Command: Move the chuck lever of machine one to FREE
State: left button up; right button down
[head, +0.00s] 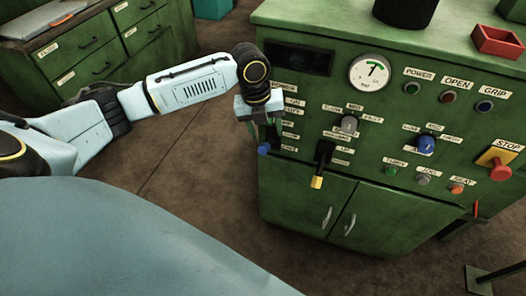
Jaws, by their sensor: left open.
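Machine one appears to be the green cabinet (300,190) on the right; no machine number is readable. A lever with a blue knob (264,149) hangs at the left of its front panel, beside a column of small labels. A black lever with a yellow tip (317,182) points down further right, also among labels. I cannot read which lever is the chuck's or which label says FREE. My left gripper (266,122) is open and points down at the panel's left edge, just above the blue knob. Its fingers are partly hidden, and I cannot tell whether they touch the lever. My right gripper is out of view.
The panel also holds a gauge (370,72), a grey knob (349,124), a blue knob (426,144) and a red stop button (501,168). A red tray (497,42) and a black cylinder (404,10) stand on top. Green drawers (90,45) are at the left back. Open floor lies between.

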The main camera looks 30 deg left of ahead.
pick_arm(q)
notch_tip(320, 180, up, 4)
jog(key=a+m, duration=0.2)
jog(key=m, duration=0.1)
jog(key=b, duration=0.1)
send_over(263, 148)
jog(key=shift+g, duration=0.4)
jog(key=f, duration=0.7)
jog(key=shift+s+a, duration=0.25)
jog(key=shift+a, duration=0.15)
jog(key=f, duration=0.1)
jog(key=f+b, duration=0.1)
jog(key=f, duration=0.3)
jog(key=shift+w+d+f, duration=0.15)
jog(key=shift+w+d, duration=0.05)
jog(key=shift+d, duration=0.15)
jog(key=shift+f, duration=0.5)
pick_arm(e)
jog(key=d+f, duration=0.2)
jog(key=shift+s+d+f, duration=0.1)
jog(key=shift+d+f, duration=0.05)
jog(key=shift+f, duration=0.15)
pick_arm(q)
jog(key=c, duration=1.1)
grip_shut()
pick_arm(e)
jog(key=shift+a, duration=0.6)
